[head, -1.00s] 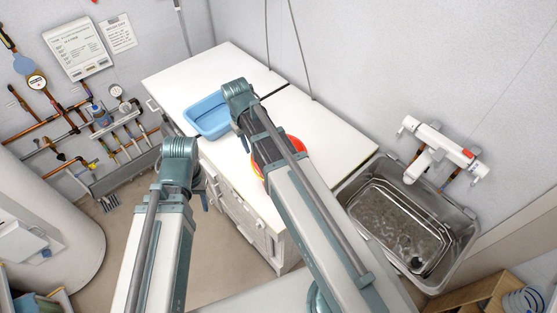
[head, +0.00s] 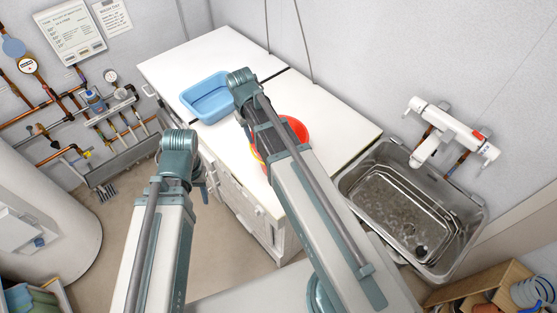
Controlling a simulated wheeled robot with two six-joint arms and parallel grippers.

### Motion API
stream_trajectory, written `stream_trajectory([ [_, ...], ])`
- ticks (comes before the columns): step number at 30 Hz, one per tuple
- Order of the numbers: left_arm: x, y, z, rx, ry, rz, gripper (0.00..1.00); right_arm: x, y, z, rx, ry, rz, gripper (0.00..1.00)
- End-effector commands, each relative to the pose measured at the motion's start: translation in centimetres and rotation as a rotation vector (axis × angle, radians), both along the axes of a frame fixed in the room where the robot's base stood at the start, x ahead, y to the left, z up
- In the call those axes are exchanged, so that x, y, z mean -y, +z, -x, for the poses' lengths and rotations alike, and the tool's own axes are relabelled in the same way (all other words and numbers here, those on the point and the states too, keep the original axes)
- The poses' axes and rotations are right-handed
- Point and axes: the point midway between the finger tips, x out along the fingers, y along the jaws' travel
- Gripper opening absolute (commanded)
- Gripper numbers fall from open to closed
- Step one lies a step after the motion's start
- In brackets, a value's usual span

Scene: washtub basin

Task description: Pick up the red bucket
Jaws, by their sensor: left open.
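The red bucket (head: 296,130) stands on the white counter (head: 340,120). My right arm crosses in front of it and hides much of it. Its red right side shows, and a thin yellow-orange edge shows left of the arm. My left gripper (head: 204,188) shows only as a small part beside the wrist of my left arm, in front of the counter's cabinet side and left of the bucket, apart from it. It is open. My right gripper is hidden behind its own arm.
A blue basin (head: 207,97) sits on the counter left of the bucket. A metal sink (head: 415,215) with a white tap unit is at the right. Pipes and gauges line the left wall. The counter's right part is clear.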

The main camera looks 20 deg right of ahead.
Motion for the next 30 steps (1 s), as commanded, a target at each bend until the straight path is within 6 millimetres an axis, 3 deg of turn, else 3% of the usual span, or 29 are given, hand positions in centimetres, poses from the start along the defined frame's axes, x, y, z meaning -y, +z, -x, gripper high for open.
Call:
stream_trajectory([
  [2,0.0,-1.3,0.0,0.001,0.001,0.0,0.5,0.1,-1.3,0.0,0.0,0.0,0.0,0.39],
  [14,0.0,-2.3,0.0,0.001,0.001,0.0,0.5,0.1,-2.3,0.0,0.0,0.001,0.0,0.39],
  [24,0.0,-6.3,0.0,0.001,-0.007,-0.001,0.5,0.1,-6.3,0.2,0.0,0.0,0.0,0.39],
  [30,0.0,-6.6,0.0,0.001,-0.01,-0.001,0.5,0.2,-6.7,0.2,0.0,0.001,0.0,0.39],
])
